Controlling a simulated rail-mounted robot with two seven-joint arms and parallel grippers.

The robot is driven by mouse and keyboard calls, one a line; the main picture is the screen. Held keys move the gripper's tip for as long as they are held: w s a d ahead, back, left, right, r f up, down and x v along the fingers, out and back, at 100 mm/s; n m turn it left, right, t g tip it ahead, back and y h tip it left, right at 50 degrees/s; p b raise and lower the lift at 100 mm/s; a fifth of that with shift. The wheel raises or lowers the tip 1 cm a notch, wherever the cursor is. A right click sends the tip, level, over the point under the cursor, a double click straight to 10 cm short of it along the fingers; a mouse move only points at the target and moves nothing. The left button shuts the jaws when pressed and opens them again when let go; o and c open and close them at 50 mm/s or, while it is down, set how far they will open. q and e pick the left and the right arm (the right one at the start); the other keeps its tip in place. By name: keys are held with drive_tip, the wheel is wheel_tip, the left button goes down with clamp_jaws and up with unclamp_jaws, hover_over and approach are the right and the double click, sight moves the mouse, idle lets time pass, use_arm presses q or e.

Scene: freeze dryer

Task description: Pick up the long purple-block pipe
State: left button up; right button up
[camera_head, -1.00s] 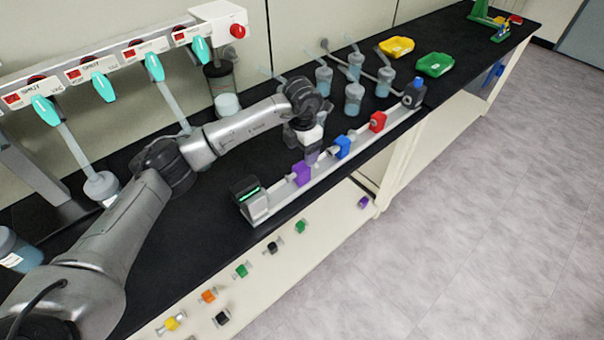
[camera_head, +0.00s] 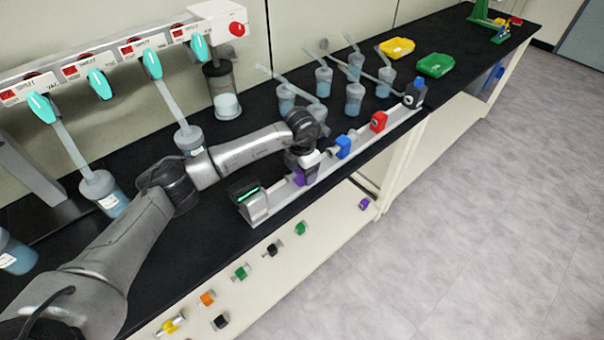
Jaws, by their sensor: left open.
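A purple block (camera_head: 298,178) sits on the pale rail near its left end, partly hidden by my left gripper. My left gripper (camera_head: 308,172) points down at this block, with its fingers at or around it. It is open; whether the fingers touch the block cannot be told. Another small purple piece (camera_head: 364,203) sits at the lower front of the bench, to the right and apart from the gripper. The length of any pipe at either purple block is hard to see. My right gripper is not in view.
The rail (camera_head: 277,196) also carries a blue block (camera_head: 343,147) and a red block (camera_head: 378,122). A device with a green display (camera_head: 247,193) stands at its left end. Several blue flasks (camera_head: 354,97) stand behind it. Several coloured pieces (camera_head: 241,272) sit lower in front.

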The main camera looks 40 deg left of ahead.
use_arm(q)
drive_tip(key=c, duration=1.1)
drive_tip(key=shift+r, duration=0.1)
